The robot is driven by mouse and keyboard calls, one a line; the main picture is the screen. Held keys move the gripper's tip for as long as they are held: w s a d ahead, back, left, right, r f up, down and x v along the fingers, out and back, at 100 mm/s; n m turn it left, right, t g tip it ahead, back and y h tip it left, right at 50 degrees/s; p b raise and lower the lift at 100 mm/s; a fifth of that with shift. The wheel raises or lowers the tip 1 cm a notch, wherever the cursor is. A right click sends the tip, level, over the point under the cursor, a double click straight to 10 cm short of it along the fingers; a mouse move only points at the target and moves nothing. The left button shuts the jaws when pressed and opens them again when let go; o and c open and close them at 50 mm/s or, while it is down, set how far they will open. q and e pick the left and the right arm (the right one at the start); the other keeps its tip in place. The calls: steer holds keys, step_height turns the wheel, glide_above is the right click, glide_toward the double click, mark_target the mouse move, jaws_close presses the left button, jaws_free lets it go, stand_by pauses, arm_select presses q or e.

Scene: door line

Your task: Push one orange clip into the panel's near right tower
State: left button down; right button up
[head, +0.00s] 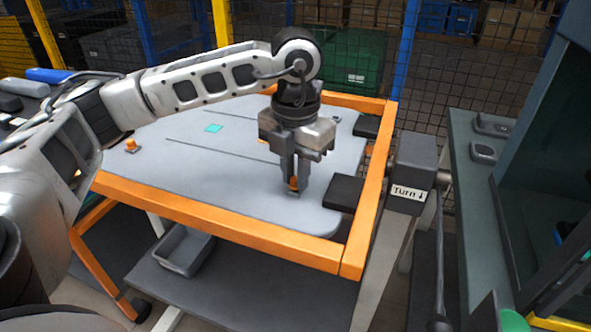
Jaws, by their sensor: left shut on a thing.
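My left gripper (295,182) points down over the near right part of the grey panel (230,190). It is shut on an orange clip (293,184), which sits low between its fingertips at a small tower on the panel. The fingers partly hide the clip and the tower, so I cannot tell how deep the clip sits. Another orange clip (131,144) stands at the panel's left side. A bit of orange shows behind my left gripper, mostly hidden. My right gripper is not in view.
An orange frame (220,222) surrounds the panel, with black pads (344,192) at its right side. A post with a "Turn" sign (408,192) stands right of the frame. A grey bin (184,250) sits on the shelf below. Mesh fencing stands behind.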

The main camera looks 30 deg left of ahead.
arm_select(q)
steer(key=shift+f+b, duration=0.4)
steer(key=shift+f, duration=0.1)
stand_by(0.3)
steer(key=c, duration=1.3)
jaws_free()
steer(key=shift+r, duration=0.1)
steer(key=shift+r+p, duration=1.25)
steer(key=shift+r, duration=6.7)
